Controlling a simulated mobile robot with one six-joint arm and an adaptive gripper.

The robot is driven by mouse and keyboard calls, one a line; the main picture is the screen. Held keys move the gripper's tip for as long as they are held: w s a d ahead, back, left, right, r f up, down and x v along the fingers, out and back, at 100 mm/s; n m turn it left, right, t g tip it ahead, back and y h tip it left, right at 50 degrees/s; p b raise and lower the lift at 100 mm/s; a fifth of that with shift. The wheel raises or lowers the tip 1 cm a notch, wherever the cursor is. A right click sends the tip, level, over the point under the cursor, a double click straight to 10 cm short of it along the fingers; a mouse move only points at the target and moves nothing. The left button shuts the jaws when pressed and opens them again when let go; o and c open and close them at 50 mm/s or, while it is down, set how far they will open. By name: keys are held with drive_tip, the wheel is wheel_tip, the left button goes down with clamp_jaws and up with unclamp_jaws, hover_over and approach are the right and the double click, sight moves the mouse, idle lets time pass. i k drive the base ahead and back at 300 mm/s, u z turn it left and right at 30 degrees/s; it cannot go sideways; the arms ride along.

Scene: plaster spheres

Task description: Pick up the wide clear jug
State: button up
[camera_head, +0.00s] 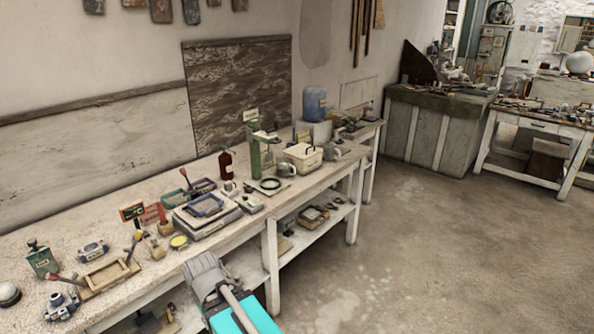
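I cannot pick out a wide clear jug for certain. Grey and teal parts of my own arm show at the bottom centre, in front of the bench edge and far from this jug. My gripper's fingers cannot be made out in this view.
The long workbench (100,220) along the wall is crowded with small items. A dark red bottle (226,164), a tall green cylinder (254,155) and a cream lidded box (303,157) stand on the nearer side of the jug. The concrete floor (430,250) to the right is clear.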

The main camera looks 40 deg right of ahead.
sight(287, 169)
drive_tip(key=z, duration=1)
